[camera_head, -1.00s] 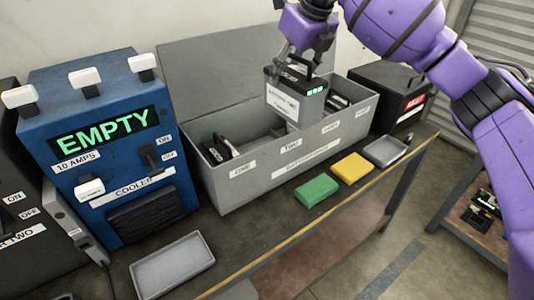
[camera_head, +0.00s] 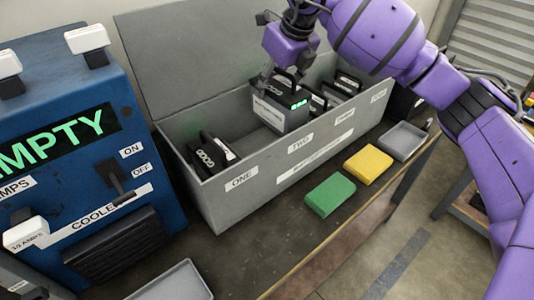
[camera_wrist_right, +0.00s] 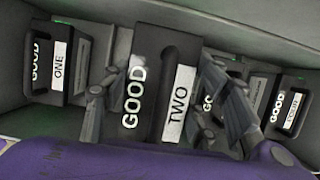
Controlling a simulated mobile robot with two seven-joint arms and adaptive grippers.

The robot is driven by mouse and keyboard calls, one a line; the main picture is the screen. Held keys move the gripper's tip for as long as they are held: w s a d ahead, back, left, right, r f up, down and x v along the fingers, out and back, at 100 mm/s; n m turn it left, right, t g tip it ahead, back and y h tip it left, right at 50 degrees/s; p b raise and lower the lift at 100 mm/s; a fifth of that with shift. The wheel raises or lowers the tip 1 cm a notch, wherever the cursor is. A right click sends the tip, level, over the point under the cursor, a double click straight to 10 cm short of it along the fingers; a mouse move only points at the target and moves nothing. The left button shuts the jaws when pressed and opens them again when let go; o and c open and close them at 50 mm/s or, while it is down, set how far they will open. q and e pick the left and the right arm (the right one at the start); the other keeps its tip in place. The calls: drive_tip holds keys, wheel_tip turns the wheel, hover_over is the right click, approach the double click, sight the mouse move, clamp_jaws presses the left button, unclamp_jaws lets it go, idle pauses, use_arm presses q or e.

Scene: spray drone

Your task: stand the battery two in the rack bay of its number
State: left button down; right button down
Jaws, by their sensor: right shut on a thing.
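Battery two (camera_head: 283,110) is a grey-black block with a top handle and green lights. Its top reads "GOOD" and "TWO" in the right wrist view (camera_wrist_right: 150,75). My right gripper (camera_head: 284,76) is shut on it from above, with a finger on either side in the wrist view. My left gripper is out of view.
Battery one (camera_head: 212,152) stands in the bay at label ONE. Other batteries stand to the right of battery two, one of them marked GOOD (camera_wrist_right: 280,105). The raised lid (camera_head: 190,60) is behind. Green (camera_head: 330,195) and yellow (camera_head: 368,165) blocks lie in front.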

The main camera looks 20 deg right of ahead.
sight(287, 90)
drive_tip(key=shift+w+f, duration=0.15)
drive_tip(key=shift+f, duration=2.35)
drive_tip(key=shift+w+f, duration=0.1)
drive_tip(key=shift+f, duration=2.4)
drive_tip(key=c, duration=0.7)
unclamp_jaws()
drive_tip(key=shift+s+f, duration=0.2)
drive_tip(key=shift+f, duration=0.05)
drive_tip(key=v, duration=1.2)
